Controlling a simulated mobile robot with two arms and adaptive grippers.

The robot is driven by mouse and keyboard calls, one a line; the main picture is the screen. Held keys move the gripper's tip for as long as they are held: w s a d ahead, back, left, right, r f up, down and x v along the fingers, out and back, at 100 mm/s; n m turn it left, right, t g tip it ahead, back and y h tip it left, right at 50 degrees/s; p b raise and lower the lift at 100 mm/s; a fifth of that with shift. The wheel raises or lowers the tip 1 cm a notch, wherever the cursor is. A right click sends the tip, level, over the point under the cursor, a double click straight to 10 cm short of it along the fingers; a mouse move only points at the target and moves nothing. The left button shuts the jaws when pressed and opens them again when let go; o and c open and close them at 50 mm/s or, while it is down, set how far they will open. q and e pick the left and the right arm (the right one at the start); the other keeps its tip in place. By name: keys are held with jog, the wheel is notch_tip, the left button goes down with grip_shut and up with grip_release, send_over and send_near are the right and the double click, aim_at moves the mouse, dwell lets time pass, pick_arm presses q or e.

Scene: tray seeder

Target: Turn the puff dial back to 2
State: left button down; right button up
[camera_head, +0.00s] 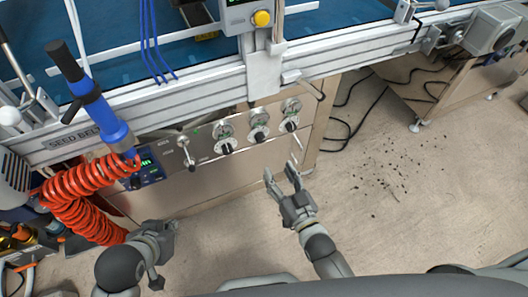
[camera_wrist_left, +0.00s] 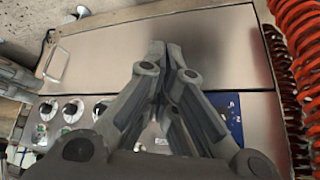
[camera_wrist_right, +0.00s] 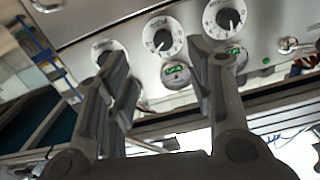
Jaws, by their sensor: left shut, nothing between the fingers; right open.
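A steel panel under the belt carries three dials with white scale rings and dark knobs: left (camera_head: 226,147), middle (camera_head: 259,135) and right (camera_head: 292,124). Their labels are too small to read, so I cannot tell which is the puff dial. In the right wrist view the middle dial (camera_wrist_right: 163,36) appears between my finger tips, the left dial (camera_wrist_right: 222,18) and right dial (camera_wrist_right: 105,52) to either side. My right gripper (camera_head: 282,178) is open and empty, below and apart from the dials. My left gripper (camera_head: 173,228) is shut and empty, low before the panel; its fingers show in the left wrist view (camera_wrist_left: 167,50).
Round gauges with green readouts (camera_wrist_right: 175,73) sit above the dials. A lever (camera_head: 187,155) and a blue display box (camera_head: 148,170) are left of them. A red coiled hose (camera_head: 75,190) hangs at far left. Floor to the right has scattered dark bits (camera_head: 385,180).

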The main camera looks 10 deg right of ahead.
jog(key=b, duration=0.1)
send_near(262, 140)
jog(key=w, duration=0.3)
jog(key=x, duration=0.2)
jog(key=a+b+x, duration=0.1)
jog(key=x, duration=0.1)
jog(key=shift+w+f+b, duration=0.2)
jog(key=shift+b, duration=0.1)
pick_arm(q)
jog(key=w+d+r+t+h, duration=0.2)
jog(key=w+d+r+t, duration=0.1)
jog(key=w+r+t, duration=0.4)
jog(key=shift+w+d+r, duration=0.35)
jog(key=shift+w+r, duration=0.75)
jog(key=shift+w, duration=0.1)
pick_arm(e)
jog(key=shift+w+a, duration=0.15)
jog(key=shift+w, duration=0.25)
jog(key=shift+c, duration=0.5)
